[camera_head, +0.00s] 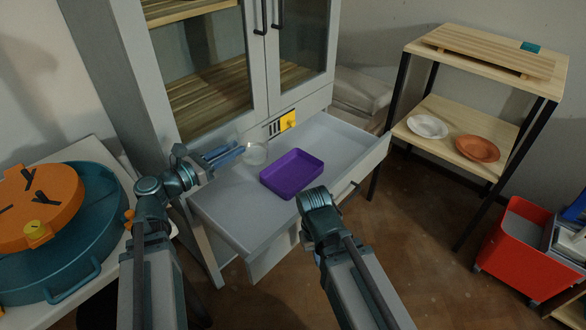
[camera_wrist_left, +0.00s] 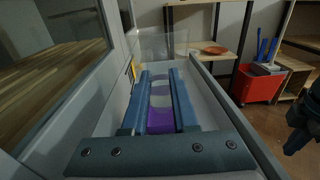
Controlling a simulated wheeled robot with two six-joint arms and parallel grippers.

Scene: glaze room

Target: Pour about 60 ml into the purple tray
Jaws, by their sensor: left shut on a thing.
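The purple tray (camera_head: 292,174) lies flat in the open grey drawer (camera_head: 345,148). Its inside looks empty from here. My left gripper (camera_head: 233,154) reaches in from the left over the drawer and is shut on a clear glass vessel (camera_head: 256,154). The vessel is left of the tray and looks above the drawer floor; its contents cannot be made out. In the left wrist view, the fingers (camera_wrist_left: 162,100) point forward, the see-through vessel (camera_wrist_left: 165,45) is at their far end, and the purple tray (camera_wrist_left: 160,120) shows between them. My right gripper is hidden; only its arm shows.
The cabinet (camera_head: 230,75) with glass doors rises behind the drawer. A yellow tag (camera_head: 288,121) sits on its front. A wooden shelf (camera_head: 480,150) with plates and a red cart (camera_head: 515,245) stand right. A teal round tub (camera_head: 60,265) with an orange lid is left.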

